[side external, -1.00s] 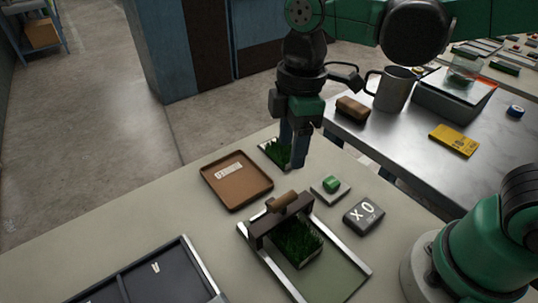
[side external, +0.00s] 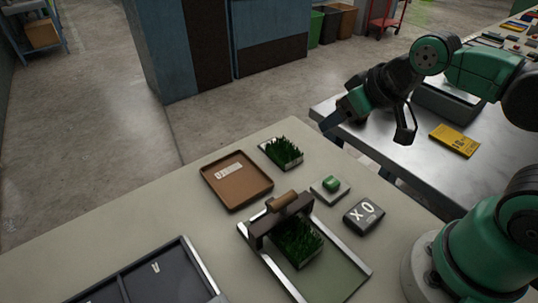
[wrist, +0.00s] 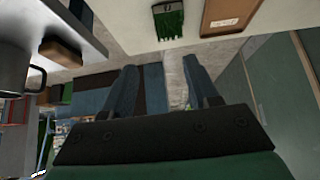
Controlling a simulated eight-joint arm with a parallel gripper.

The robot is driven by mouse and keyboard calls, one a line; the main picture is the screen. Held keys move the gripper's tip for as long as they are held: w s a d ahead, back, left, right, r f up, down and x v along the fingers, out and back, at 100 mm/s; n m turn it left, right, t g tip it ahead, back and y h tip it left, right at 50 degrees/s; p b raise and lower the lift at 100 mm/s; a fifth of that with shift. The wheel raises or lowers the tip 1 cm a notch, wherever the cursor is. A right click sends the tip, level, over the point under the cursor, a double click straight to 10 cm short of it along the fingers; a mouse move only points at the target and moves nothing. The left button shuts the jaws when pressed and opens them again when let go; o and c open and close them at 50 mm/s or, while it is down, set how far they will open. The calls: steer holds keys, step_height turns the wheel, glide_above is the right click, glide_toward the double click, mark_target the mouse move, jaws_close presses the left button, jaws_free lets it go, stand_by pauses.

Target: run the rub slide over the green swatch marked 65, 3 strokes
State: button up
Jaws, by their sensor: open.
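The rub slide, a dark bridge with a wooden handle (side external: 284,202), sits across two metal rails toward the far end of its track. A green turf swatch (side external: 298,242) lies between the rails, just in front of the bridge. A second green swatch (side external: 283,152) lies on the pale bench near its far edge, beside the brown tray; it also shows at the top of the wrist view (wrist: 169,21). I cannot read 65 on either swatch. My gripper (side external: 331,122) is open and empty, raised and to the right of the second swatch. Its fingers stand apart in the wrist view (wrist: 160,88).
A brown tray (side external: 237,180) with a white label lies left of the slide. Right of it are a small green block on a pale plate (side external: 330,188) and a dark device reading X0 (side external: 364,215). A metal table (side external: 430,165) stands beyond; a mug (wrist: 14,68) shows in the wrist view.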

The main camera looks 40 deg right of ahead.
stand_by(0.5)
steer(key=n+g, duration=0.5)
steer(key=n, duration=1.3)
glide_above(286, 198)
steer(key=s, duration=0.1)
steer(key=shift+w+f, duration=0.2)
steer(key=shift+f, duration=1.3)
steer(key=shift+w+f, duration=0.2)
steer(key=shift+f, duration=1.3)
steer(key=shift+c, duration=0.2)
jaws_close()
